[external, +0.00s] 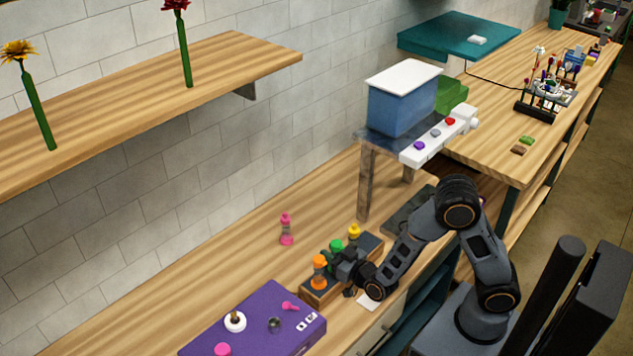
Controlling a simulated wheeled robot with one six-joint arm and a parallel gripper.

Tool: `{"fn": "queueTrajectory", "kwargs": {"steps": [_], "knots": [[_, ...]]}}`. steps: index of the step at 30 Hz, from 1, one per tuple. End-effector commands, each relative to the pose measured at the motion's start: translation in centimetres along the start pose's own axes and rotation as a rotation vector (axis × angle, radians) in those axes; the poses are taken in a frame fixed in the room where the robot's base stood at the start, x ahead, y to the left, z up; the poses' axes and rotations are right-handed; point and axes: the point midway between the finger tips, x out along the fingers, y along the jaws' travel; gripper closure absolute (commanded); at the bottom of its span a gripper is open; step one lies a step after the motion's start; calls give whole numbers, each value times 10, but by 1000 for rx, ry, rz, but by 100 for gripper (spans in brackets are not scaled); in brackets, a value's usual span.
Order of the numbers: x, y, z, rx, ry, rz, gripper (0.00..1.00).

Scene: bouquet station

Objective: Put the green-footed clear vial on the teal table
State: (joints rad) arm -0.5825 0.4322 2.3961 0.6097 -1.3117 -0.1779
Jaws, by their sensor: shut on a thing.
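A small green piece (337,246), which I take for the green-footed vial, stands upright at the rack (322,291). Its clear body is too small to make out. My gripper (343,265) is low at the rack, right against the green piece and shut on it; the arm hides the fingertips in part. An orange piece (319,268) and a yellow piece (354,231) stand on either side of it. The teal table (430,42) is a raised surface at the back, against the wall, with a small white item (477,40) on it.
A purple box (270,305) with small items is left of the rack. A pink figure-like piece (286,230) stands behind it. A stand with a blue bin (400,105) and a white button bar (435,140) rises between the rack and the teal table. A shelf (130,110) overhangs at left.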

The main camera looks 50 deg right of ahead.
Motion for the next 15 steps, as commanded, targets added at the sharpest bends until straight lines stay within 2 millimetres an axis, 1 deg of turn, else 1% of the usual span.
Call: {"fn": "queueTrajectory", "kwargs": {"steps": [5, 8, 11, 15], "knots": [[0, 0, -2, 1, 2, 0, 100], [0, 0, -6, 2, 4, 0, 100], [0, 0, -14, 2, 5, 0, 100], [0, 0, -30, 3, 5, -1, 100]]}}
